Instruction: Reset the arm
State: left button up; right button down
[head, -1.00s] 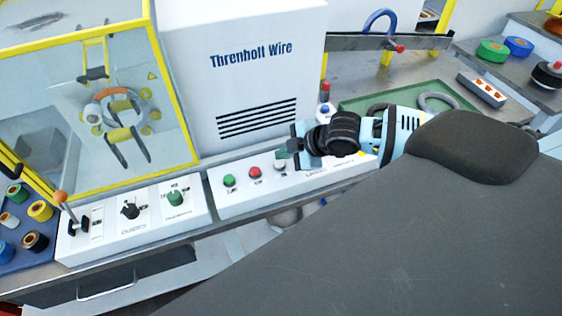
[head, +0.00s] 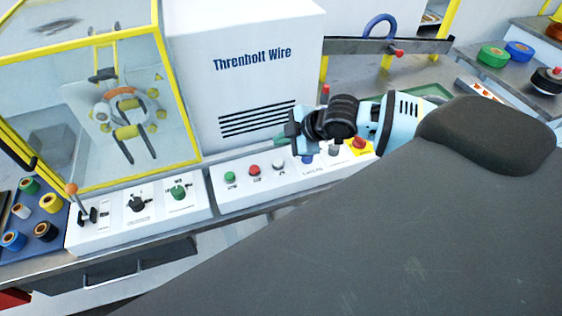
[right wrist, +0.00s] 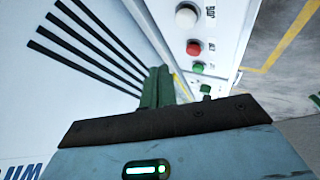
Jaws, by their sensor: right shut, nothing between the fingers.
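My right gripper (head: 284,140) is shut and empty. In the head view it hangs in front of the white Threnholt Wire cabinet, above the button panel (head: 240,200), apart from the buttons as far as I can tell. Its green fingers (right wrist: 158,88) are together in the right wrist view, with the cabinet's vent slots to their left and the buttons beyond. The panel carries a green button (head: 230,177), a red button (head: 254,170), a white button (head: 279,166) and a red stop button on yellow (head: 360,144). My left gripper is not in view.
A yellow-framed clear enclosure (head: 188,100) holds the coil (head: 123,105) at left. A lever (head: 78,200) and knobs stand before it. Coloured tape rolls (head: 48,203) lie at far left. More rolls (head: 493,55) sit on the right bench. My arm hides much of the green tray.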

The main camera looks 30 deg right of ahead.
dwell(0.3)
jog(key=s+a+f+m+g, duration=0.25)
jog(key=s+a+f, duration=0.65)
jog(key=s+a, duration=0.45)
jog(key=s+d+f+m+g+h, duration=0.25)
jog(key=s+m, duration=0.25)
jog(key=s, duration=0.5)
jog(key=s+d+f+m+g+h, duration=0.15)
jog(key=s+d+m, duration=0.3)
jog(key=s, duration=0.55)
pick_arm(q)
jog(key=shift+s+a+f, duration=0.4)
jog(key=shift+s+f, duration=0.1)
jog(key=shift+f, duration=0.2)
pick_arm(e)
jog(key=w+a+f+t+y, duration=0.1)
jog(key=w+a+f+t, duration=0.2)
jog(key=w+f+t, duration=0.3)
jog(key=shift+w+a+f+t+y, duration=0.25)
jog(key=shift+f+t, duration=0.6)
jog(key=shift+f, duration=0.85)
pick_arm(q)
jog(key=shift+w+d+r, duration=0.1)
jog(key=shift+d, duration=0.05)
